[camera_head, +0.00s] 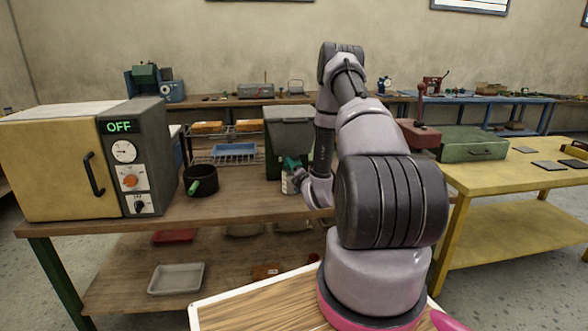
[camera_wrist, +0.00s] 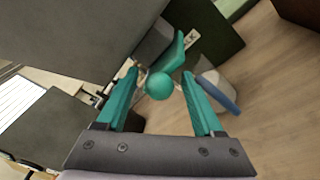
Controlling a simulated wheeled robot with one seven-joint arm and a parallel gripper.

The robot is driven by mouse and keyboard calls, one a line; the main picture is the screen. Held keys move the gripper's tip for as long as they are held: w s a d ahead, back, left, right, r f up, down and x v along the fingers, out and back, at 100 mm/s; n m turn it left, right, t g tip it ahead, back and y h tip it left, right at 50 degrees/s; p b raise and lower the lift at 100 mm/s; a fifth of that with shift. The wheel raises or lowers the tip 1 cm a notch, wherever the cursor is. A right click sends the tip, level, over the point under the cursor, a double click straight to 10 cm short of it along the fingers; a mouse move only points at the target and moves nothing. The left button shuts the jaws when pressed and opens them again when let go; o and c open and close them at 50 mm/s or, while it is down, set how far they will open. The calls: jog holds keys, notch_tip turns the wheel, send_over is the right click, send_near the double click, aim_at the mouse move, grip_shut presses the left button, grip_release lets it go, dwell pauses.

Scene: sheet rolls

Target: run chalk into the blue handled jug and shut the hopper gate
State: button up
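The grey hopper (camera_head: 290,122) stands on the brown bench; its large grey body (camera_wrist: 70,30) fills the upper left of the wrist view. A label ending in "LK" (camera_wrist: 190,42) shows beside it. My gripper (camera_wrist: 160,74) is open, its two teal fingers apart on either side of a teal ball knob (camera_wrist: 158,87). A teal flat piece (camera_wrist: 174,52) rises beyond the knob. Whether the fingers touch the knob is unclear. A pale jug (camera_wrist: 208,78) with a blue handle (camera_wrist: 222,94) stands below the hopper; its contents and the gate opening are hidden.
An oven (camera_head: 60,165) reading OFF and a black pot (camera_head: 202,183) with a green handle stand left on the bench. A wire rack with a blue tray (camera_head: 235,151) is behind. A yellow table (camera_head: 530,172) carries a green case (camera_head: 473,145) on the right.

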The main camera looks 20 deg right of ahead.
jog(key=s, duration=1)
jog(key=shift+s+a, duration=0.4)
jog(key=shift+a, duration=0.05)
dwell(1.5)
